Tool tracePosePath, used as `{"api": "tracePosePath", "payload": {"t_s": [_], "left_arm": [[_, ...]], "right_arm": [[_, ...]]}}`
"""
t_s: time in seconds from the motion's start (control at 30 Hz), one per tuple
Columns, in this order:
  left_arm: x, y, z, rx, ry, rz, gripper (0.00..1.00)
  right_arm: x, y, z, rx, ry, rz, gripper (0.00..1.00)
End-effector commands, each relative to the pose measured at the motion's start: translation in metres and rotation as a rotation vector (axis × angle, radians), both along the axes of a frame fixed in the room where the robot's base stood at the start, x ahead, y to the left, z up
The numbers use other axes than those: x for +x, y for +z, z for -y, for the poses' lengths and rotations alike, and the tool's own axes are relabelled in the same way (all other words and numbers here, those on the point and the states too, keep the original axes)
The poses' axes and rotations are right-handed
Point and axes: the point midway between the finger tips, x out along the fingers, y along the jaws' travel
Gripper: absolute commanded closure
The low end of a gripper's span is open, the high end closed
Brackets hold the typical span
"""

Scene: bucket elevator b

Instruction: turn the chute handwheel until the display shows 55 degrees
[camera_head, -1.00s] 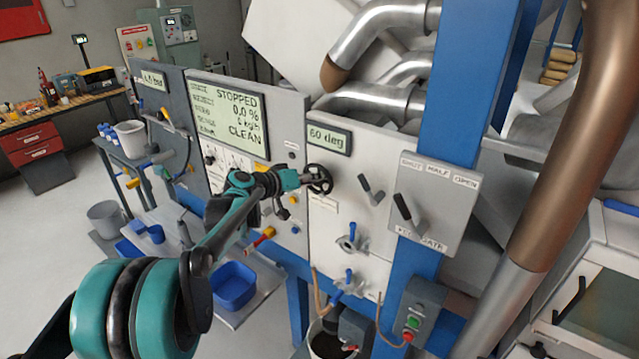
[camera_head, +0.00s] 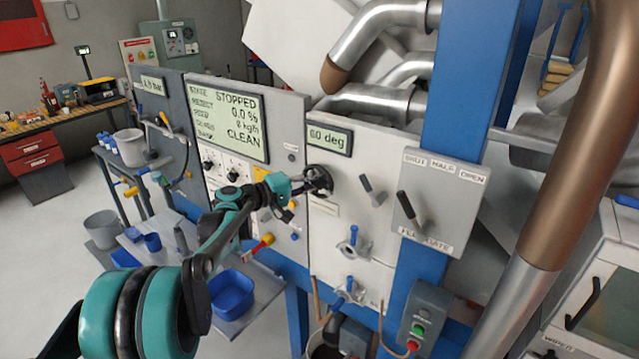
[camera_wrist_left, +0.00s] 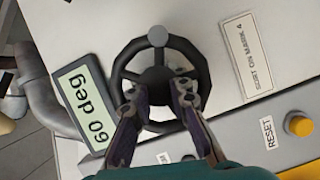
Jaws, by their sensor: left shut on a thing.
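The chute handwheel (camera_head: 320,180) is a black spoked wheel on the light grey panel. In the left wrist view the handwheel (camera_wrist_left: 158,55) has a grey knob at the top of its rim. My left gripper (camera_head: 306,183) is at the handwheel. In the left wrist view its two fingers (camera_wrist_left: 158,90) straddle the wheel's hub and are shut on it. The angle display (camera_head: 329,138) above the wheel reads 60 deg, and the same display (camera_wrist_left: 83,103) shows in the left wrist view. My right gripper is not in view.
The slide gate plate (camera_head: 438,205) with a black lever stands right of the wheel. A large status display (camera_head: 228,118) reads STOPPED. A yellow button (camera_wrist_left: 299,124) sits near the RESET label.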

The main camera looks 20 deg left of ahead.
Motion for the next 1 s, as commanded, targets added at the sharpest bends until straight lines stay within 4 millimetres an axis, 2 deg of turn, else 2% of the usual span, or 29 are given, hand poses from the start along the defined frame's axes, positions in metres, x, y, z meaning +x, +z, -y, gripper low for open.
{"api": "tracePosePath", "payload": {"t_s": [0.5, 0.53, 0.57, 0.87, 1.0], "left_arm": [[-0.001, -0.002, 0.0, -0.016, -0.002, -0.009, 1.0], [-0.001, -0.002, 0.0, -0.016, -0.002, -0.009, 0.81], [-0.001, -0.002, 0.0, -0.016, -0.002, -0.009, 0.74], [-0.001, -0.001, -0.001, -0.018, -0.001, -0.007, 0.74], [-0.01, 0.0, -0.01, -0.019, 0.001, -0.007, 0.74]], "right_arm": [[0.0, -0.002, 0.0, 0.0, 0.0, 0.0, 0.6], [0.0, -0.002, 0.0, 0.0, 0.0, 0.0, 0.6], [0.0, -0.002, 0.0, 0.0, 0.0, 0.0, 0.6], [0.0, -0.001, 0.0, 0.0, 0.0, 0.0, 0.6], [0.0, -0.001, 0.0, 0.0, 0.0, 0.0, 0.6]]}}
